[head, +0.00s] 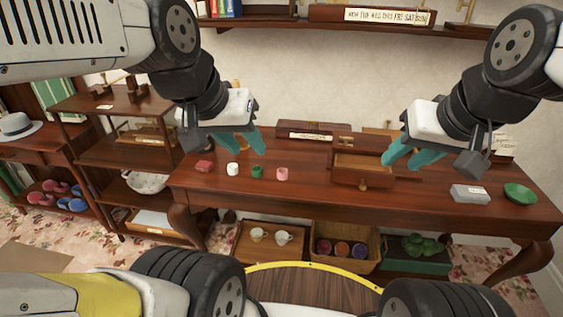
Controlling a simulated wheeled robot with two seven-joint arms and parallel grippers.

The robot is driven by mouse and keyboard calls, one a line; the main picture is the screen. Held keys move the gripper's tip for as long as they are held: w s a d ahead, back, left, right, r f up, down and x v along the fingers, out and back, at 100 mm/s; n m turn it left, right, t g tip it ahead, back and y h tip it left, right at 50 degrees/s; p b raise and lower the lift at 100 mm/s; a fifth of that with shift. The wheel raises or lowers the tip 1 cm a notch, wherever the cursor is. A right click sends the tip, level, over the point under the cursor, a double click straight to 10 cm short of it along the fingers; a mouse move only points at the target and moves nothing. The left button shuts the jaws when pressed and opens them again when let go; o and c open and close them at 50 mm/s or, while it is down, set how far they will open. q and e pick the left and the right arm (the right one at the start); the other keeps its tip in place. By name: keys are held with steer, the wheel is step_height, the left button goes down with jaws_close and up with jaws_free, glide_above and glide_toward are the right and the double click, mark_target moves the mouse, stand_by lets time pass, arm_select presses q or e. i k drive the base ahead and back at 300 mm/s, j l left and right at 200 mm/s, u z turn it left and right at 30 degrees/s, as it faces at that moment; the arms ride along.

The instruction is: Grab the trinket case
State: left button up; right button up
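No label marks a trinket case, so I cannot tell for sure which thing it is. A dark wooden box with an open-topped drawer pulled forward (362,161) stands mid-table. My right gripper (403,160) hangs just right of the wooden box, fingers apart and empty. Neither clearly touches anything.
White (233,169), green (257,172) and pink (282,174) small round items stand in a row on the table (330,207). A green bowl (519,193) sits at the right. Baskets and trays lie below. The table's front strip is clear.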

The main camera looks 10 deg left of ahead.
mark_target(203, 167)
steer(key=i+j+u, duration=0.2)
steer(key=j+u, duration=0.2)
steer(key=i+j+u, duration=0.55)
steer(key=j+u, duration=0.2)
